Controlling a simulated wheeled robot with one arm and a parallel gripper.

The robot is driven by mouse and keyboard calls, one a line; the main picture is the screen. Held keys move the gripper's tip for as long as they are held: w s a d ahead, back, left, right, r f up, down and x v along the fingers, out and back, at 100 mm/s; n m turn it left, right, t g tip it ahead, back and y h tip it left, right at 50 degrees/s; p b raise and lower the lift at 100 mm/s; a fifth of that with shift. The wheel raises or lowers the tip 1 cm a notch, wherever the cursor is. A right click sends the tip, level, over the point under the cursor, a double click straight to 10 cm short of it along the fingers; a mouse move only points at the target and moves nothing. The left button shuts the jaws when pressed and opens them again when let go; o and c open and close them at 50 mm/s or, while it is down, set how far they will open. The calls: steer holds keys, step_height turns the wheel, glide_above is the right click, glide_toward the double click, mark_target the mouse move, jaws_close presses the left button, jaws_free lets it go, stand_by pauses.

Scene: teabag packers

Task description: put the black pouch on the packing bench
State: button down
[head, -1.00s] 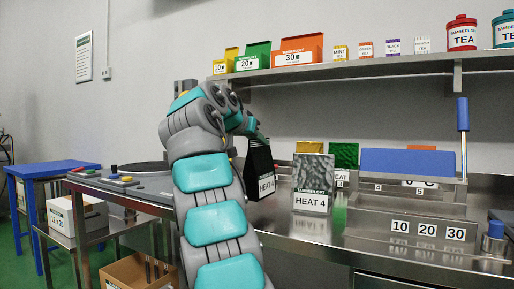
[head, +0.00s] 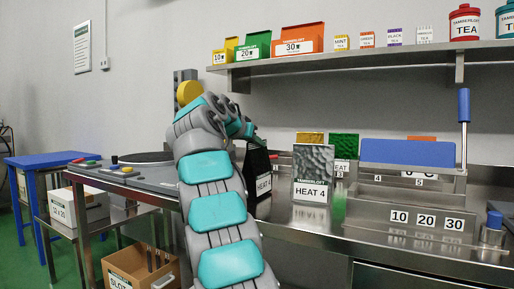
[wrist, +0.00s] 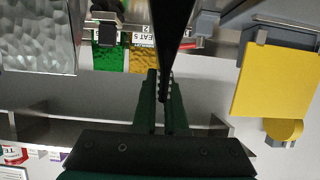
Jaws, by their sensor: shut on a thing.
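The black pouch (head: 257,163) has a white HEAT 4 label and hangs upright from my gripper (head: 247,136) in the head view. It is over the left part of the steel bench (head: 300,228), left of the silver HEAT 4 pouch (head: 313,168). I cannot tell whether its bottom touches the steel. In the wrist view my gripper (wrist: 162,80) is shut on the black pouch (wrist: 170,30), which shows nearly edge-on as a dark strip. My arm hides part of the bench's left side.
A blue sealer (head: 408,151) and a numbered steel rack (head: 425,222) stand to the right. Green (head: 344,147) and yellow (head: 310,138) pouches stand behind. A turntable (head: 148,157) is at left, beyond which is a blue table (head: 45,160). A yellow panel (wrist: 277,80) is close in the wrist view.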

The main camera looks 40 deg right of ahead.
steer(key=shift+f, duration=0.2)
steer(key=c, duration=1)
jaws_free()
steer(key=shift+r, duration=0.1)
steer(key=shift+r, duration=0.15)
steer(key=v, duration=1.2)
steer(key=shift+w, duration=0.1)
